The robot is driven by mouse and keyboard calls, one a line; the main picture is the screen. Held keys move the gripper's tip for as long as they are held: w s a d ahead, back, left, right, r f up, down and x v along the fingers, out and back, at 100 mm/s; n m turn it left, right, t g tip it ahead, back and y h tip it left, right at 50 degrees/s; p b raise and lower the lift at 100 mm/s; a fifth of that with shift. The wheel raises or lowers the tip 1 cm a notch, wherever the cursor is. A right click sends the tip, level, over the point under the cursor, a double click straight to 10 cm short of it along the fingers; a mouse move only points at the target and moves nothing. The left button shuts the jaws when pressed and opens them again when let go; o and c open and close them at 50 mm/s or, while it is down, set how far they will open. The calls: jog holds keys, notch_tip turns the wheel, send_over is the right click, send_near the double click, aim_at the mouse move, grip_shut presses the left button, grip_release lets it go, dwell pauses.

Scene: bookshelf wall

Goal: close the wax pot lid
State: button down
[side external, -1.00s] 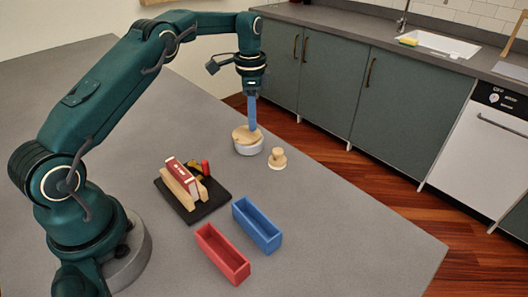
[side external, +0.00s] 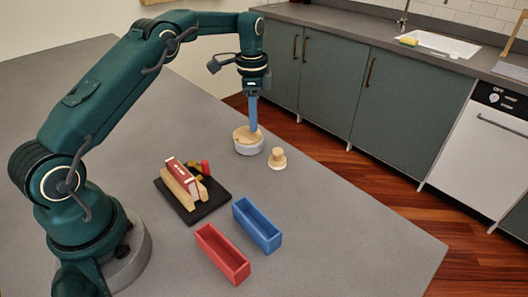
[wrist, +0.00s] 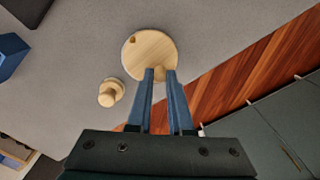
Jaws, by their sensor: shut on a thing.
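The wax pot (side external: 249,150) is a low, round, pale grey pot standing on the grey table. Its round wooden lid (side external: 241,134) lies over its top; in the wrist view the lid (wrist: 148,50) hides nearly all of the pot. I cannot tell whether the lid sits fully flush. My gripper (side external: 253,130) points down with its blue fingers at the lid. In the wrist view my gripper (wrist: 160,72) has its fingertips at the lid's near edge, with a small wooden part between them. A small dark-edged notch or peg shows on the lid's opposite side.
A wooden knobbed piece (side external: 277,159) stands close beside the pot. A black tray (side external: 209,207) with a red-and-wood block and small items, a blue bin (side external: 257,225) and a red bin (side external: 223,254) are nearer my base. The table's right front is clear.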

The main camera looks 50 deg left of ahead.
dwell(0.4)
jog(key=c, duration=0.8)
grip_release()
jog(key=shift+r, duration=0.1)
jog(key=shift+r, duration=2.5)
